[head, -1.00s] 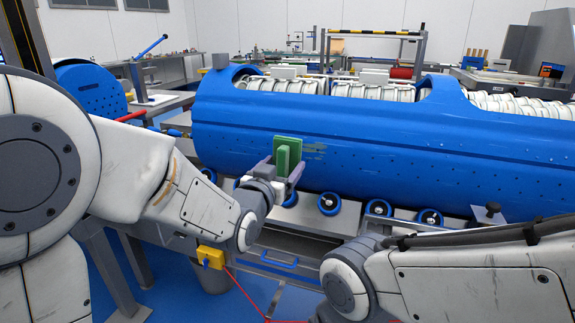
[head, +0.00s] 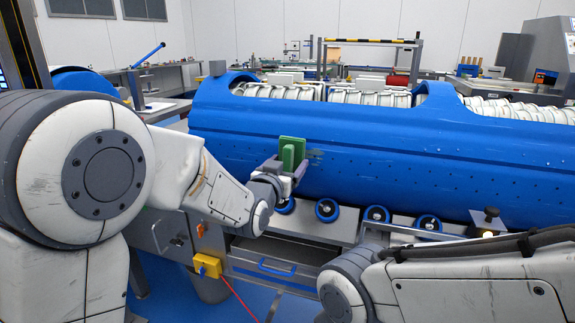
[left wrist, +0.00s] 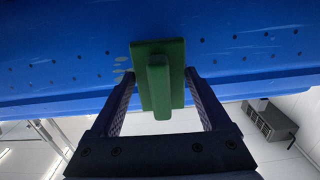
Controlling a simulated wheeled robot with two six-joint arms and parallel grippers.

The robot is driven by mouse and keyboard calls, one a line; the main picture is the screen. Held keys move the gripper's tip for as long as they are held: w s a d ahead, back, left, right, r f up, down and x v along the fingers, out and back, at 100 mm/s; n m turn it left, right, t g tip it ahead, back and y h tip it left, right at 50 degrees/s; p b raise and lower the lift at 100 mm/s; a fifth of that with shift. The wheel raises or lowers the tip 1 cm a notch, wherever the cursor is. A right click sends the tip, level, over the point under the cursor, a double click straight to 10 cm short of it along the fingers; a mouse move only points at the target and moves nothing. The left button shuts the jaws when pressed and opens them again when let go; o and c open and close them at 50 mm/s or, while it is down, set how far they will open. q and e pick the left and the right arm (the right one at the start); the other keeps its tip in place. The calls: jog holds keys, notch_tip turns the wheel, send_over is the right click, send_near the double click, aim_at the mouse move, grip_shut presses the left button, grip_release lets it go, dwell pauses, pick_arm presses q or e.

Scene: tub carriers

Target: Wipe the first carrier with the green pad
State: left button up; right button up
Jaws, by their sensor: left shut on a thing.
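The first carrier (head: 395,150) is a long blue cylinder with small holes, lying on rollers. It fills the upper part of the left wrist view (left wrist: 215,60). My left gripper (head: 289,168) is shut on the handle of the green pad (head: 293,150). The pad is held upright at the carrier's near side; it appears to be against the surface, though contact is hard to confirm. In the left wrist view the pad (left wrist: 160,92) sits between the two fingers (left wrist: 158,105). Pale smudges (head: 315,155) show on the carrier just right of the pad. My right gripper is not visible.
White ribbed tubs (head: 370,98) sit in the carrier's top openings. Rollers (head: 327,210) stand below it, with a dark knob (head: 491,212) at right. A yellow box (head: 207,265) with a red cable is at the front. My right forearm crosses the lower right.

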pick_arm(q)
jog(key=shift+x, duration=0.95)
dwell(0.3)
